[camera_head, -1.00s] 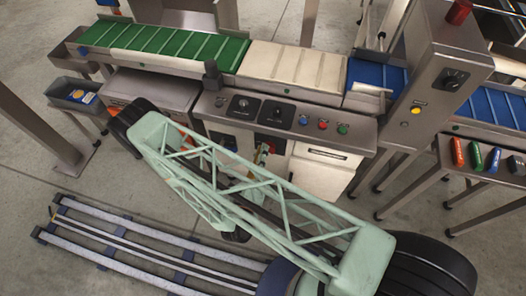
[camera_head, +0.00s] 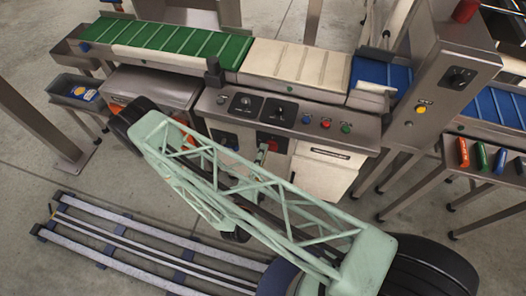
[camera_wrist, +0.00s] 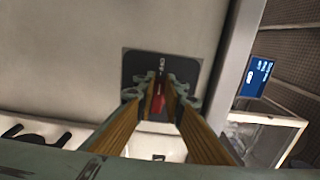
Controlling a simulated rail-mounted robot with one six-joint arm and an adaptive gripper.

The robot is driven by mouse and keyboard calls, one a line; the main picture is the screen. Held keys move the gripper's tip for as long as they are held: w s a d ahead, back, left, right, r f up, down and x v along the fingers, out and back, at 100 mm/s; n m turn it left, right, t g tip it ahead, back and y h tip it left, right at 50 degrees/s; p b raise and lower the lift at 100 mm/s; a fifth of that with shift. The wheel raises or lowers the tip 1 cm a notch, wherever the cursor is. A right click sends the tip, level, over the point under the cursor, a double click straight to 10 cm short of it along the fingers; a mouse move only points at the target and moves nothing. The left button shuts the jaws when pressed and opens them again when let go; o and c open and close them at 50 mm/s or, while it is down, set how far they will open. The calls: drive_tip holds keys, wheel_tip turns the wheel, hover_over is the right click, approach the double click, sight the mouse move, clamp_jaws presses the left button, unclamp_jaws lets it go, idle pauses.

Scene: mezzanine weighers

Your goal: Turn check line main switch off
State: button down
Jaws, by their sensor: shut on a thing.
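The main switch is a red handle (camera_wrist: 158,98) on a dark square plate (camera_wrist: 133,62) on the pale front of the check line cabinet. In the wrist view my gripper (camera_wrist: 160,92) has its two fingers on either side of the handle, shut on it. My arm hides part of the cabinet front.
The console (camera_head: 362,126) above holds two black rotary knobs and blue, red and green buttons. A steel column (camera_head: 440,90) with another knob and a yellow button stands right. Green, cream and blue belts run behind. A table with several colored items is at far right.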

idle(0.4)
drive_tip(key=c, duration=2.7)
unclamp_jaws()
drive_tip(key=shift+s+a, duration=0.1)
drive_tip(key=shift+s, duration=0.05)
drive_tip(key=shift+v, duration=5.75)
drive_tip(key=shift+r, duration=0.1)
